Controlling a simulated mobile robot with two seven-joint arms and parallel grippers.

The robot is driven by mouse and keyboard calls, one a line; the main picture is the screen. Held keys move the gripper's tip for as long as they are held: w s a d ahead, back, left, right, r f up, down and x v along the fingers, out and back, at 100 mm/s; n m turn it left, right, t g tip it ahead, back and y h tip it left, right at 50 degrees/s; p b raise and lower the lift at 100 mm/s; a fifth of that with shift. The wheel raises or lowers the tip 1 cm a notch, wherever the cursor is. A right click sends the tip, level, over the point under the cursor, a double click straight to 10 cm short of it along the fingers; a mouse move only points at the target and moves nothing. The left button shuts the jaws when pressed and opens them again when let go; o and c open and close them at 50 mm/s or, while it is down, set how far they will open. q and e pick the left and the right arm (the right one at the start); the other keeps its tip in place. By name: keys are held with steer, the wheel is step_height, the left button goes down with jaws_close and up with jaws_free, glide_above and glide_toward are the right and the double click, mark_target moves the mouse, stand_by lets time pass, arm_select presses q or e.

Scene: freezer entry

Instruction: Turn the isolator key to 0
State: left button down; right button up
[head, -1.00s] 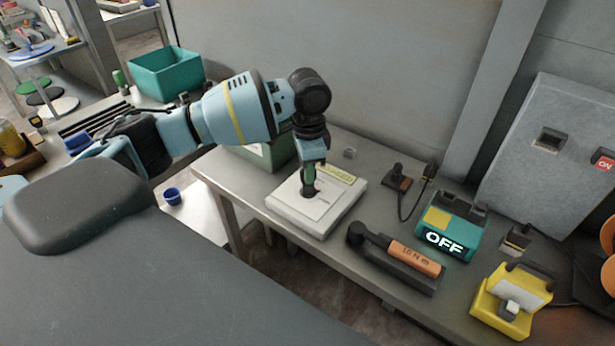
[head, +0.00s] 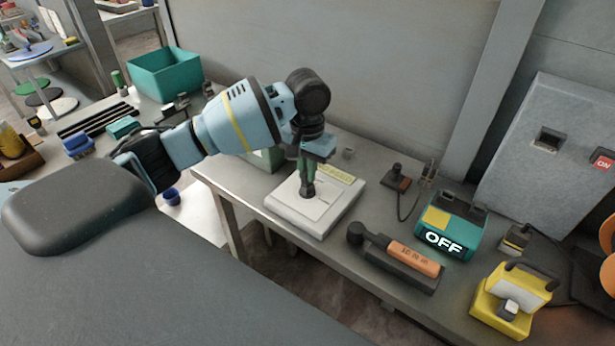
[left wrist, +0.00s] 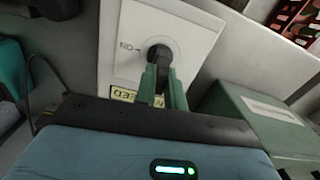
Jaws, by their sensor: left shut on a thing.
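The isolator is a white square box (head: 290,213) lying on the metal bench, with a yellow label (head: 336,174) along its far edge. Its dark key (head: 308,190) stands up from the middle of the top face. My left gripper (head: 307,176) points down over the box and is shut on the key. In the left wrist view the green fingers (left wrist: 163,84) close around the black key (left wrist: 160,54), and "ON" lettering is beside it on the white face (left wrist: 191,29). The fingers hide part of the key, and no 0 mark can be made out. My right gripper is not in view.
To the right on the bench are a dark tool with an orange grip (head: 413,258), a teal unit showing OFF (head: 447,236) and a yellow device (head: 512,295). A green box (head: 262,158) stands behind the isolator. A grey cabinet (head: 550,150) stands at right.

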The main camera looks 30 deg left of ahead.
arm_select(q)
steer(key=shift+s+f, duration=0.1)
steer(key=shift+f, duration=0.1)
steer(key=c, duration=1.4)
jaws_free()
steer(key=shift+r, duration=0.1)
steer(key=shift+o, duration=0.4)
steer(key=o, duration=0.5)
steer(key=shift+r, duration=0.25)
steer(key=shift+r, duration=3.3)
steer(key=shift+r, duration=0.15)
steer(key=shift+r, duration=3.8)
